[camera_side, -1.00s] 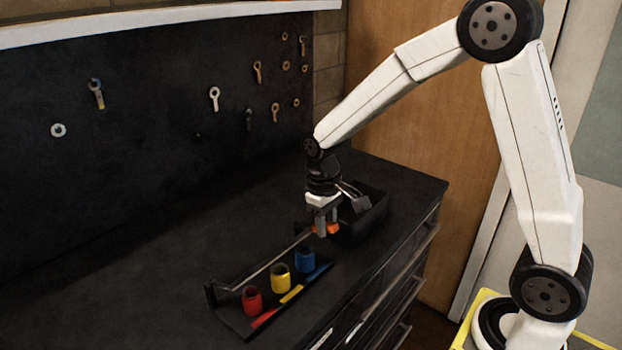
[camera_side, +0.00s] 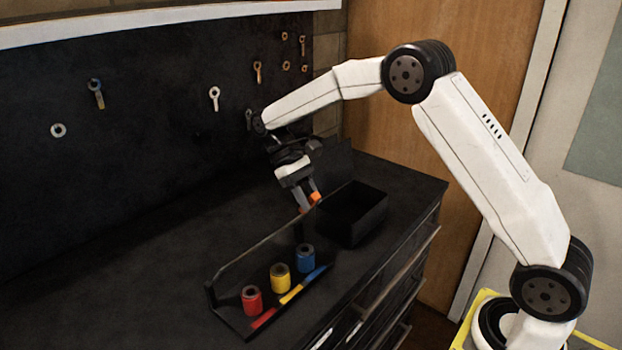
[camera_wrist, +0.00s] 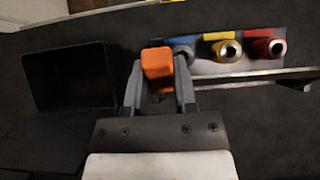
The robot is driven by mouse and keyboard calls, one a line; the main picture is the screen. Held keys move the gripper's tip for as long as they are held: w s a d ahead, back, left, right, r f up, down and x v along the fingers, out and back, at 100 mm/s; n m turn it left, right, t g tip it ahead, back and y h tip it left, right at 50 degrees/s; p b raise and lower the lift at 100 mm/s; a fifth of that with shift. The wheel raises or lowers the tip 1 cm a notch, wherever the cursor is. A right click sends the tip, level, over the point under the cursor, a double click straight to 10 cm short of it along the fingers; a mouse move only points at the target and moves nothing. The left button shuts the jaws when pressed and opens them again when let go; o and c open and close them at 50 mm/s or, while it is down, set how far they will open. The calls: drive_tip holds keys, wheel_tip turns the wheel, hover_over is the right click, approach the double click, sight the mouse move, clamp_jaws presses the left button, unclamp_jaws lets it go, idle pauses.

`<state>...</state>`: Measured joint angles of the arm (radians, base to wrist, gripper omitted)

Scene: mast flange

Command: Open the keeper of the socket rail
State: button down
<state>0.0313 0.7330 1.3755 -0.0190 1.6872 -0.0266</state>
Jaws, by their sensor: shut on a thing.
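The socket rail (camera_side: 240,322) lies on the dark bench top. A red socket (camera_side: 252,300), a yellow socket (camera_side: 280,276) and a blue socket (camera_side: 305,257) stand in a row on it. The keeper, a thin bar (camera_side: 262,243), runs from the rail's left end up to its orange grip (camera_side: 316,197). The bar slants up and lies on the pegboard side, apart from the sockets. My gripper (camera_side: 307,202) is shut on the orange grip. In the wrist view the grip (camera_wrist: 158,63) sits between both fingers, and the bar (camera_wrist: 250,76) passes beside the sockets without covering them.
An open black bin (camera_side: 368,226) stands right of the rail, close to my gripper; it also shows in the wrist view (camera_wrist: 68,80). A dark pegboard (camera_side: 150,150) with several hanging wrenches and rings rises behind. The bench left of the rail is clear.

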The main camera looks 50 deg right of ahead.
drive_tip(key=shift+w+r+g, duration=0.25)
drive_tip(key=shift+w+g, duration=0.55)
drive_tip(key=shift+c, duration=2)
unclamp_jaws()
drive_tip(key=shift+r, duration=0.15)
